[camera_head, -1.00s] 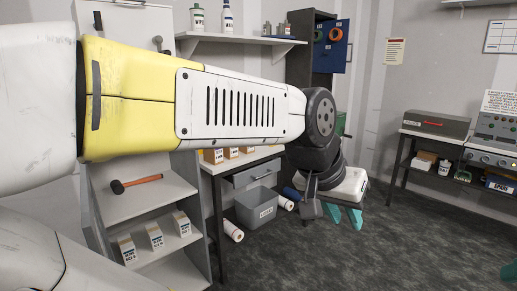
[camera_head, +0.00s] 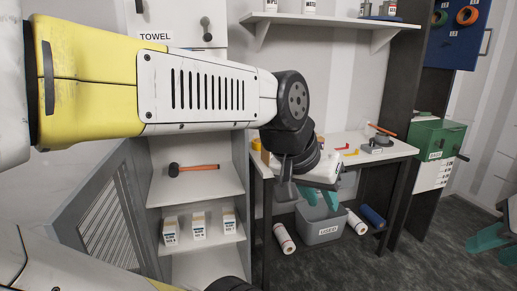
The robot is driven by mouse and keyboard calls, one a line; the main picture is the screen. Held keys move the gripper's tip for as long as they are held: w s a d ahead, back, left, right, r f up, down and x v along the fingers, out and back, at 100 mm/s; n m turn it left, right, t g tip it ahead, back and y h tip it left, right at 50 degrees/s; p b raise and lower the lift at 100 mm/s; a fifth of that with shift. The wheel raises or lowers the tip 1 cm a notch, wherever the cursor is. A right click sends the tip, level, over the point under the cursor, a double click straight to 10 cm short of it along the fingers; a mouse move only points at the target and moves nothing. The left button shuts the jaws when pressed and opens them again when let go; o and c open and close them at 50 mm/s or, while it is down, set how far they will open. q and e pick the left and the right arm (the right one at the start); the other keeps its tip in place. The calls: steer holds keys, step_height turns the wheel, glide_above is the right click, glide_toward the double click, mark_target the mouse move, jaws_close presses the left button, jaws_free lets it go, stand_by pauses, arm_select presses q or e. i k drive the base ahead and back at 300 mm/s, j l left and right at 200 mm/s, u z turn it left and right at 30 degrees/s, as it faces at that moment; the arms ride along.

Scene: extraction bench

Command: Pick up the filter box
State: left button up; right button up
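Several small white-and-brown boxes stand on the lower shelf of the grey cabinet, among them a left box (camera_head: 170,231), a middle box (camera_head: 198,226) and a right box (camera_head: 229,220). Their labels are too small to read, so I cannot tell which is the filter box. My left gripper (camera_head: 319,203) has its teal fingers apart and empty, in front of the workbench and to the right of the boxes. My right gripper (camera_head: 494,246) is at the right edge, partly cut off, with teal fingers apart and nothing seen between them.
A hammer (camera_head: 194,169) lies on the shelf above the boxes. A mesh door (camera_head: 108,225) stands at the cabinet's left. Right of it is a workbench (camera_head: 394,149), with a grey bin (camera_head: 320,236), a white roll (camera_head: 284,238) and a blue roll (camera_head: 373,216) below. A green box (camera_head: 437,138) stands farther right.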

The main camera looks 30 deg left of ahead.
mark_target(267, 157)
steer(key=i+j+u, duration=0.2)
steer(key=u, duration=0.2)
steer(key=i+u, duration=0.65)
steer(key=u, duration=0.2)
steer(key=i+u, duration=0.4)
steer(key=i+z, duration=0.15)
steer(key=i, duration=0.15)
